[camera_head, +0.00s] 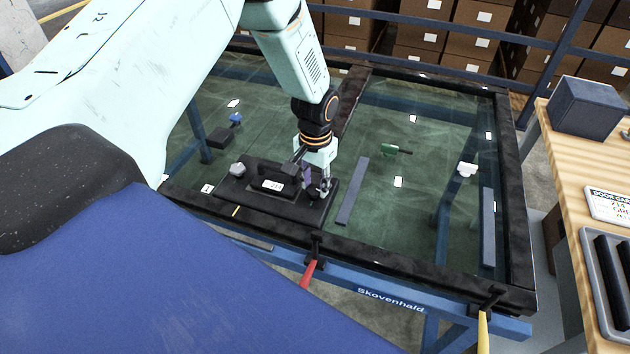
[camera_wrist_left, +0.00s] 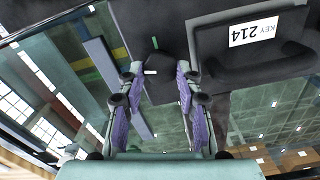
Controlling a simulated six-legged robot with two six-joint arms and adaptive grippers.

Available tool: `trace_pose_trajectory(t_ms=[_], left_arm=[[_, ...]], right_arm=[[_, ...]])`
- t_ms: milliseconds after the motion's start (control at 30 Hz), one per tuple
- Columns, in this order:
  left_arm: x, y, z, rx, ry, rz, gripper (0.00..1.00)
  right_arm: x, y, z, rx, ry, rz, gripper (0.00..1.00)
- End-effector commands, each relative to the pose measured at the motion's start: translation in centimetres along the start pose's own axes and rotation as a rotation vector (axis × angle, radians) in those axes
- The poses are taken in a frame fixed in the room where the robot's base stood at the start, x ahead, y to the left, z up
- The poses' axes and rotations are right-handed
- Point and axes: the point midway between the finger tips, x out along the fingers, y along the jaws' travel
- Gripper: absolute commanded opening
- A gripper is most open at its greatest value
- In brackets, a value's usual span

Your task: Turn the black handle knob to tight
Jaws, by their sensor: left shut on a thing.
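A black plate (camera_head: 262,205) with a black handle (camera_head: 274,172) and a white label lies on the glass panel in the head view. In the left wrist view the label reads "KEY 214" (camera_wrist_left: 253,31). The black knob (camera_wrist_left: 158,62) is at the plate's end, with a short white mark on it and a small green mark near its far end. My left gripper (camera_wrist_left: 160,76) has its purple-padded fingers on both sides of the knob and is shut on it. In the head view my left gripper (camera_head: 317,180) mostly hides the knob. My right gripper is not in view.
A dark frame (camera_head: 420,262) with blue rails borders the glass. A grey knob (camera_head: 237,169) is at the plate's left end. A wooden bench (camera_head: 560,150) with a dark box (camera_head: 587,106) stands at right.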

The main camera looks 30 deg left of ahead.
Motion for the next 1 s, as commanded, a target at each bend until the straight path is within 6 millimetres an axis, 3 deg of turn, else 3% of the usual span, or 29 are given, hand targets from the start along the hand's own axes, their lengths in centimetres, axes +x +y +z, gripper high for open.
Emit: trace_pose_trajectory(t_ms=[1000], left_arm=[[0.04, 0.3, 0.12, 0.961, 0.001, -0.001, 0.03]], right_arm=[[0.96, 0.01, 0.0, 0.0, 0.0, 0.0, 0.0]])
